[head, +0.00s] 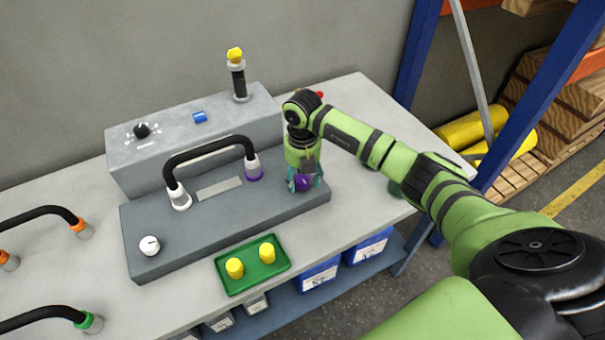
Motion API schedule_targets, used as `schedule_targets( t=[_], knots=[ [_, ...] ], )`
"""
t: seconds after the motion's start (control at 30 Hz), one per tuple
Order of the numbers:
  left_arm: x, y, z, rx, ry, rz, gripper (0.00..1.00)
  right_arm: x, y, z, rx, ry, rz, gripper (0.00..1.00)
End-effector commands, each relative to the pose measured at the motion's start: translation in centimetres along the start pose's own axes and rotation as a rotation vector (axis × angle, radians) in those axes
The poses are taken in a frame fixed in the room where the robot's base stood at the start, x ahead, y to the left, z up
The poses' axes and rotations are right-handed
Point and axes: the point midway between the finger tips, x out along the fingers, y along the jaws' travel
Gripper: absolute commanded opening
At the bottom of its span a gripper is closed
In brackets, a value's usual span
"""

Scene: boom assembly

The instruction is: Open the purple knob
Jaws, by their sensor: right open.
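The purple knob (303,184) sits at the right end of the dark grey panel (225,227) on the table. My right gripper (305,186) points down over it, with its teal fingers open on either side of the knob. I cannot tell whether the fingers touch it. The gripper hides the top and back of the knob. My left gripper is not in the head view.
A black hose (210,148) arches over the panel between a white and a purple connector. A white knob (149,245) is at the panel's left. A green tray (252,265) with yellow pieces stands in front. A raised grey box (195,135) is behind.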

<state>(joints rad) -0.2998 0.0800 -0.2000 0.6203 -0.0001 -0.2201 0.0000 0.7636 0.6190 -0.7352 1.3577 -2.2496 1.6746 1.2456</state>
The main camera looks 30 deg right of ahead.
Motion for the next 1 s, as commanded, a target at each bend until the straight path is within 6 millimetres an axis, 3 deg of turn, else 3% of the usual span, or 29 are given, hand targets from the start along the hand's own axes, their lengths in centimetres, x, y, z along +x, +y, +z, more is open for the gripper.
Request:
schedule_targets(
  t=[0.2, 0.23, 0.3, 0.37, 0.73, 1.0],
  knots=[
    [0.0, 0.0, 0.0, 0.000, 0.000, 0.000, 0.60, 0.1, 0.0, 0.0, -0.001, 0.000, 0.001, 0.60],
    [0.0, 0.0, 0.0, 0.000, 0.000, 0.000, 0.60, 0.1, 0.0, 0.0, -0.001, 0.000, 0.001, 0.52],
    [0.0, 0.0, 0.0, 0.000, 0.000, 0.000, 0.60, 0.1, 0.0, 0.0, -0.001, 0.000, 0.001, 0.24],
    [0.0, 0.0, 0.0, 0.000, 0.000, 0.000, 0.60, 0.1, 0.0, 0.0, 0.000, 0.000, 0.001, 0.04],
    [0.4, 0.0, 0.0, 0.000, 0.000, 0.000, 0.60, 0.2, 0.0, 0.0, -0.030, -0.001, 0.000, 0.04],
    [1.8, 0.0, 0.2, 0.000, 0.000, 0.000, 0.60, 0.4, 0.0, 0.1, -0.180, -0.002, 0.000, 0.04]
  ],
)
